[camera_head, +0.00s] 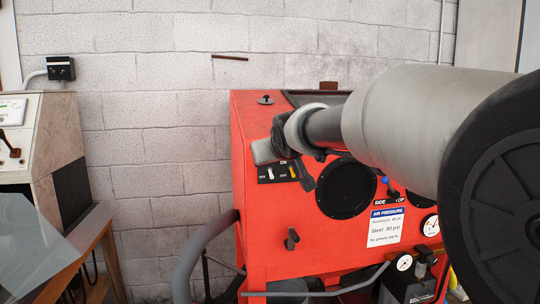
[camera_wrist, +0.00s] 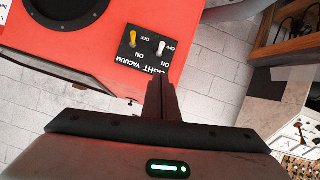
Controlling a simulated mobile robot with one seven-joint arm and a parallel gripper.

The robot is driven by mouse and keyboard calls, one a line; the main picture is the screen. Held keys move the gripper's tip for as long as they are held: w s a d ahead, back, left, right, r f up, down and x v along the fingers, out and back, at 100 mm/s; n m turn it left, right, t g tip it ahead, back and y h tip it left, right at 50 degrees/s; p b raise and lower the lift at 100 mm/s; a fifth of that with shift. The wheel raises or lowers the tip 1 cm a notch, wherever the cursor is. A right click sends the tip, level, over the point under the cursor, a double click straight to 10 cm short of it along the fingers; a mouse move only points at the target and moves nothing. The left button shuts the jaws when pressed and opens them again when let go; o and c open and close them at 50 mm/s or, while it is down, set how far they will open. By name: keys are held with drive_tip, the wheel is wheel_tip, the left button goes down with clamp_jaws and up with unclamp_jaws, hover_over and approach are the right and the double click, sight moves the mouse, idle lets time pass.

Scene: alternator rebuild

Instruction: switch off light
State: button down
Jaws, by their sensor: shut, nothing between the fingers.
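A small black switch panel (camera_head: 278,180) sits on the upper left of the red cabinet front. It has a white toggle (camera_head: 270,172) at left and a yellow toggle (camera_head: 293,171) at right. In the wrist view the panel appears turned over, with the white toggle (camera_wrist: 161,47) at right, by the partly covered LIGHT label, and the yellow toggle (camera_wrist: 133,38) by VACUUM. I cannot tell surely which way the white lever leans. My gripper (camera_wrist: 163,82) is shut and empty, its tips near the panel's label edge, seemingly apart from the toggles and covering part of LIGHT.
The red cabinet (camera_head: 255,225) has a round black port (camera_head: 346,188), a paper pressure notice (camera_head: 386,227) and gauges. A grey curved tube (camera_head: 196,255) stands at its left. A light-coloured machine (camera_head: 40,150) stands further left.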

drive_tip(key=s, duration=0.3)
drive_tip(key=s+b, duration=0.1)
drive_tip(key=shift+s+d+f, duration=0.35)
drive_tip(key=shift+f, duration=0.05)
drive_tip(key=s+d+f+m+g+h, duration=0.1)
drive_tip(key=s+d+f+g, duration=0.1)
drive_tip(key=s+d+f, duration=0.4)
drive_tip(key=s+d+f+m+g+h, duration=0.1)
drive_tip(key=s+d+f, duration=0.15)
drive_tip(key=s, duration=0.55)
drive_tip(key=s+d+f+m+g, duration=0.1)
drive_tip(key=s+d+f+g, duration=0.1)
drive_tip(key=s+f, duration=0.6)
drive_tip(key=s+d+f+m+g, duration=0.1)
drive_tip(key=s+f+g, duration=0.25)
drive_tip(key=s, duration=0.75)
wheel_tip(320, 180, up, 21)
drive_tip(key=p, duration=2.1)
drive_tip(key=shift+w+t, duration=0.3)
drive_tip(key=shift+t, duration=0.15)
drive_tip(key=shift+f, duration=0.1)
